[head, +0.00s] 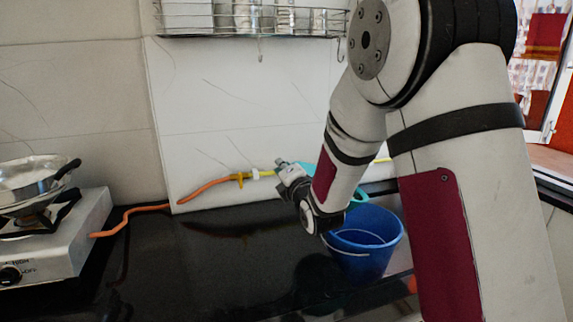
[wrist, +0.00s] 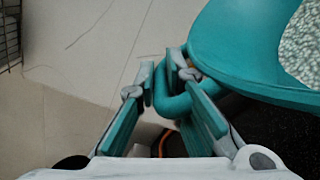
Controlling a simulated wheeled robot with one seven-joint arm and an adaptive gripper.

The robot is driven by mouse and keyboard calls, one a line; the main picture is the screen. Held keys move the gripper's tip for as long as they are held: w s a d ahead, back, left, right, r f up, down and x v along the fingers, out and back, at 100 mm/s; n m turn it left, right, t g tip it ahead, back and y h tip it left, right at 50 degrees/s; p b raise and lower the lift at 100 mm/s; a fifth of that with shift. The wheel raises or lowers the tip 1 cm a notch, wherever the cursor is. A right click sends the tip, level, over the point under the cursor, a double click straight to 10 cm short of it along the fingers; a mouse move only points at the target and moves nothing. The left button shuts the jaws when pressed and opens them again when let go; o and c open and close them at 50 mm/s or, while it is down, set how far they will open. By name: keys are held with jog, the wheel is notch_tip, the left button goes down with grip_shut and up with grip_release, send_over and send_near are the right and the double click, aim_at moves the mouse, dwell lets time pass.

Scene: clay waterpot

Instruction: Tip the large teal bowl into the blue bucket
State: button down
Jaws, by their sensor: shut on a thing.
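The large teal bowl (wrist: 235,60) fills the upper right of the wrist view, with speckled grey at the picture's right edge inside its rim. My gripper (wrist: 162,72) is shut on the bowl's curved teal handle. In the head view the bowl (head: 360,193) is mostly hidden behind my arm; small teal parts show beside my gripper (head: 288,174). The blue bucket (head: 372,257) stands upright on the black counter, just right of and below my wrist, its rim partly covered by my arm. The bowl appears behind and above the bucket; its exact tilt is unclear.
A steel stove (head: 62,240) with a metal pan (head: 38,180) is at the left. An orange hose (head: 140,210) runs along the wall. A wire rack (head: 250,18) hangs above. The black counter (head: 210,265) between stove and bucket is largely clear.

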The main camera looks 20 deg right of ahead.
jog(key=shift+w+a+f+n+b, duration=0.1)
jog(key=shift+a+f+n+b, duration=0.55)
jog(key=shift+f+b, duration=0.2)
jog(key=shift+d+b, duration=0.1)
jog(key=shift+b, duration=1.05)
jog(key=shift+d+r+b, duration=0.1)
jog(key=shift+b, duration=0.95)
jog(key=f+n, duration=0.1)
jog(key=a+f+n, duration=0.1)
jog(key=f, duration=0.1)
jog(key=shift+a+f+n+b, duration=0.15)
jog(key=shift+n+b, duration=0.15)
jog(key=shift+n, duration=0.05)
